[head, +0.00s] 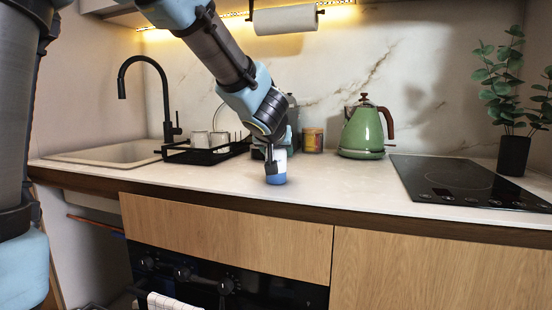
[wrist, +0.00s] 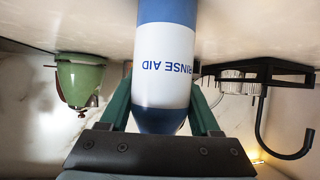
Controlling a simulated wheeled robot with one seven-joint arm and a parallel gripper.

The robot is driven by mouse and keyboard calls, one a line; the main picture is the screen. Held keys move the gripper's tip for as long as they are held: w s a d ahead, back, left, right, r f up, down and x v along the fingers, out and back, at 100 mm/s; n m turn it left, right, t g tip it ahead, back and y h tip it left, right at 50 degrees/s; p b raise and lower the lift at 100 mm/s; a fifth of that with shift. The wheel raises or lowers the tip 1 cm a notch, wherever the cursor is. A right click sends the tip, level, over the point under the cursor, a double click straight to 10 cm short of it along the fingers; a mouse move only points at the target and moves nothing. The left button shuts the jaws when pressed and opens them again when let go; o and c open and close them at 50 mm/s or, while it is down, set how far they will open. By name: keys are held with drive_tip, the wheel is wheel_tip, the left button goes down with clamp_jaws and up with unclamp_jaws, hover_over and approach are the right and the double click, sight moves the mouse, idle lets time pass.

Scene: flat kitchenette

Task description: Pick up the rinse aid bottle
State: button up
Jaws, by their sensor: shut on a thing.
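The rinse aid bottle (wrist: 164,62) is blue with a white label reading "RINSE AID" and fills the middle of the wrist view. In the head view the bottle (head: 276,176) is at the counter, near its front edge, mostly hidden behind my gripper. My gripper (head: 273,160) reaches down to it from above. In the wrist view my gripper (wrist: 163,108) has its green fingers on either side of the bottle, shut on it. The bottle looks upright; I cannot tell whether its base touches the counter.
A green kettle (head: 362,132) and a black cooktop (head: 468,182) are to the right. A black dish rack (head: 200,155) with glasses and a sink (head: 105,153) are to the left. A small jar (head: 313,140) stands behind. The front counter strip (head: 345,183) is clear.

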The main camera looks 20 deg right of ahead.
clamp_jaws()
drive_tip(key=shift+r, duration=0.15)
